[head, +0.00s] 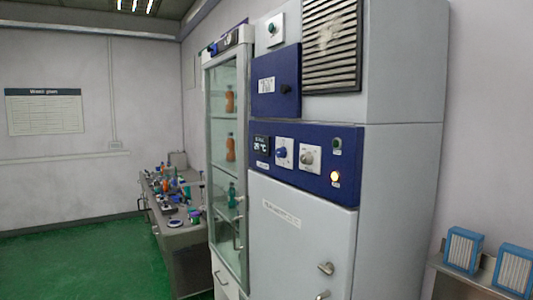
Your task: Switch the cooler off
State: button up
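A tall grey cabinet (300,245) stands right of centre in the head view. Which of the two is the cooler I cannot tell from the labels, which are too small to read. My gripper is not in view.
A cluttered bench (183,236) runs behind at the left. Blue-framed filters (464,249) stand on a shelf (462,281) at the lower right. A chart (44,111) hangs on the wall. Green floor (80,260) is clear at the left.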

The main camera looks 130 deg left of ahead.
aim_at(308, 158)
jog(key=u, duration=4.1)
